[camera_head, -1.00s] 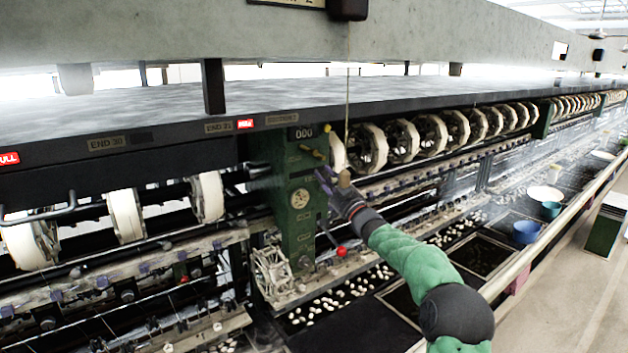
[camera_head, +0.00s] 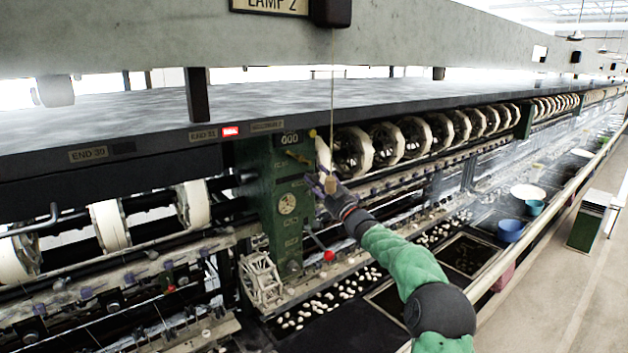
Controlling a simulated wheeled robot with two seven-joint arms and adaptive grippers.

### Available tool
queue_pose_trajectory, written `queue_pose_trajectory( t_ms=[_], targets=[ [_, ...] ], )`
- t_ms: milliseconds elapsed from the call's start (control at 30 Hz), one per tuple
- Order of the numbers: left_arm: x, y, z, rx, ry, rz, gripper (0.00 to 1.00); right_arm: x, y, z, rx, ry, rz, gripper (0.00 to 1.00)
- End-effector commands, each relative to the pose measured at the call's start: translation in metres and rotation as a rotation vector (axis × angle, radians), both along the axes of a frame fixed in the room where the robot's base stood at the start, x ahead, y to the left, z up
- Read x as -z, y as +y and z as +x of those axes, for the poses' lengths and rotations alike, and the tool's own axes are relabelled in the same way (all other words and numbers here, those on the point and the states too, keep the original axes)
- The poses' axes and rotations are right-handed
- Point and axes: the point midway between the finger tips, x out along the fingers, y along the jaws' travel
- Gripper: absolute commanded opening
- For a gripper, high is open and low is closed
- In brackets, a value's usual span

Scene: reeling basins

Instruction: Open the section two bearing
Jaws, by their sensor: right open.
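The green section post (camera_head: 284,222) stands mid-picture below a small plate that seems to read section 2 (camera_head: 268,126). My right gripper (camera_head: 318,184) is open just right of the post, below the yellow handle. A wooden cord pull (camera_head: 330,184) overlaps it in the picture; I cannot tell whether they touch. My left gripper is out of view.
White reels (camera_head: 352,152) run along the machine on both sides of the post. A dark shelf overhangs it. Basins with cocoons (camera_head: 312,303) lie below. Blue (camera_head: 510,230) and teal bowls sit on the right ledge.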

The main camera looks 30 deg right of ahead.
Motion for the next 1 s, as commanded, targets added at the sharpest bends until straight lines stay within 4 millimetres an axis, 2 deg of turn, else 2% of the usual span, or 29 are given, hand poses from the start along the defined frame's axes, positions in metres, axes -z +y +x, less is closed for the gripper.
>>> queue_pose_trajectory(
  t_ms=[167, 600, 800, 1000],
  targets=[
    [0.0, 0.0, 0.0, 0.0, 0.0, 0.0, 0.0, 0.007, 0.0, -0.017, 0.0, 0.001, 0.0, 0.51],
    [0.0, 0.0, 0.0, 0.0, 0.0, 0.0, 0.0, 0.037, 0.001, -0.087, -0.004, -0.001, -0.001, 0.51],
    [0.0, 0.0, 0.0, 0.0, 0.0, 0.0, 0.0, 0.043, 0.002, -0.101, -0.006, -0.002, -0.001, 0.51],
    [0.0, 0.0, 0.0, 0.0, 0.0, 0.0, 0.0, 0.045, 0.003, -0.103, -0.007, -0.002, -0.002, 0.51]
  ],
)
